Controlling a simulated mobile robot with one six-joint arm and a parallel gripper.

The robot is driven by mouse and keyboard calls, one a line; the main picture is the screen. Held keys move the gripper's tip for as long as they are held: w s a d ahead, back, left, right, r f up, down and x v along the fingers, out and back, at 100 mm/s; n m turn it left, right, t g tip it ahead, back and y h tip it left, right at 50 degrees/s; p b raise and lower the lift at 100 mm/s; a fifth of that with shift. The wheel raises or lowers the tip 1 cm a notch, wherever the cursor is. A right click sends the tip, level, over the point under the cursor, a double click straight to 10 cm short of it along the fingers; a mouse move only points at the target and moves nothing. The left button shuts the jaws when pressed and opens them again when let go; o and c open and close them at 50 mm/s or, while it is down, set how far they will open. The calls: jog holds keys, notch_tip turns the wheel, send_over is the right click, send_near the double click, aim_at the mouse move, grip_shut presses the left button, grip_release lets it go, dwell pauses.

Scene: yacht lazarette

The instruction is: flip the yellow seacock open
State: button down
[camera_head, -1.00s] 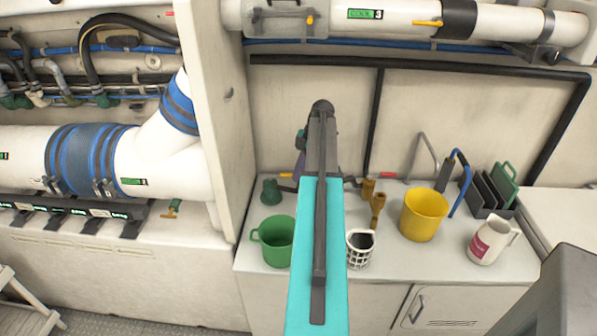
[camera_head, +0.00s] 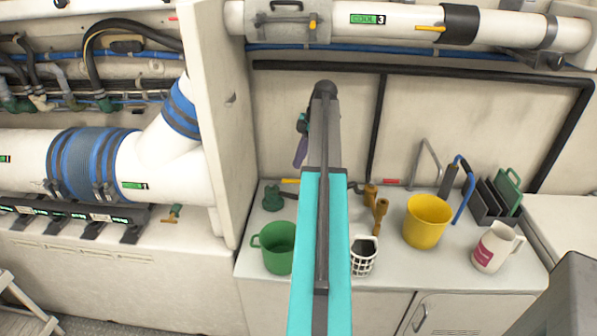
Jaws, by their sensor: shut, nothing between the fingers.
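The yellow lever (camera_head: 290,181), which I take for the yellow seacock's handle, shows low at the back wall, just left of my arm. It lies about level; its valve body is largely hidden behind my arm. My gripper (camera_head: 300,153), dark with purple fingers, hangs at the far end of my arm. It is shut and empty. In the picture its tips are a little above and right of the lever, apart from it; the depth between them is hard to tell.
A red handle (camera_head: 391,181) lies right of my arm. On the counter stand a green mug (camera_head: 277,247), a white lattice cup (camera_head: 362,258), a yellow bucket (camera_head: 427,222), a white jug (camera_head: 495,247) and brass fittings (camera_head: 380,212). A white partition (camera_head: 225,130) bounds the left side.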

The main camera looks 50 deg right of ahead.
jog(key=shift+w+d+r, duration=0.2)
jog(key=shift+r, duration=0.55)
